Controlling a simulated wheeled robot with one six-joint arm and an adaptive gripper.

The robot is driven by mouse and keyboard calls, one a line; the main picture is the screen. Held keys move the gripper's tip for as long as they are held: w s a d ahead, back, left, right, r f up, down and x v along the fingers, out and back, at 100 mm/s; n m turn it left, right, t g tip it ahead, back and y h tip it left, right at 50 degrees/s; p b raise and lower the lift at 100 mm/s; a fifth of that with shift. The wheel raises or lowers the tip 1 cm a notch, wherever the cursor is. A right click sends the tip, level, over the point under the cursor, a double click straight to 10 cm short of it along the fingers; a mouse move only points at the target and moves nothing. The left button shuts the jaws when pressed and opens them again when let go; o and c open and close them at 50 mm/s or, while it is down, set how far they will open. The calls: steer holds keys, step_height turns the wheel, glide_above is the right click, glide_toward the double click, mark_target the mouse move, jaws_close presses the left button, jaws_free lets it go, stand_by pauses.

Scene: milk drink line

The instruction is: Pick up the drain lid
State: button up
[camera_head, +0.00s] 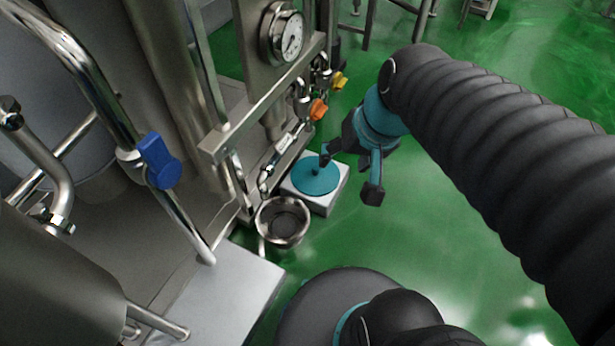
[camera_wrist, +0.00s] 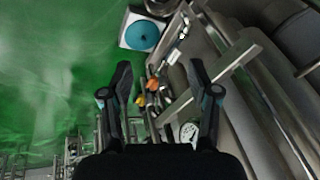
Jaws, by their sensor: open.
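The drain lid (camera_head: 315,175) is a flat teal disc with a small knob in its middle. It lies on a pale square block on the floor, and it also shows at the top of the wrist view (camera_wrist: 143,36). My gripper (camera_head: 348,172) is open and empty. In the head view it appears close to the lid's right side, with one finger overlapping the lid's edge. In the wrist view the fingers (camera_wrist: 160,72) point toward the lid, with a gap between. I cannot tell the exact height of the fingers above it.
A round metal drain bowl (camera_head: 282,222) stands just in front of the block (camera_head: 326,205). Steel pipes, orange and yellow valves (camera_head: 318,109) and a gauge (camera_head: 287,36) stand close behind and left. Green floor (camera_head: 430,230) is clear to the right.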

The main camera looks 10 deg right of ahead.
steer(key=w+a+f+m+y+b, duration=0.3)
steer(key=w+f+m+y, duration=0.5)
steer(key=w+f+m, duration=0.8)
steer(key=w+d+f+m+t, duration=0.4)
steer(key=w+f, duration=0.7)
steer(key=f, duration=0.1)
steer(key=m+t+h+b, duration=0.2)
steer(key=m+t+h, duration=0.15)
steer(key=m, duration=0.45)
glide_toward(318, 169)
steer(key=shift+g+h, duration=0.25)
steer(key=shift+g, duration=0.2)
steer(key=x, duration=0.5)
steer(key=shift+w+r, duration=0.25)
steer(key=shift+w, duration=0.2)
steer(key=shift+a+x, duration=0.25)
steer(key=shift+x, duration=2.7)
steer(key=shift+s, duration=0.1)
jaws_close()
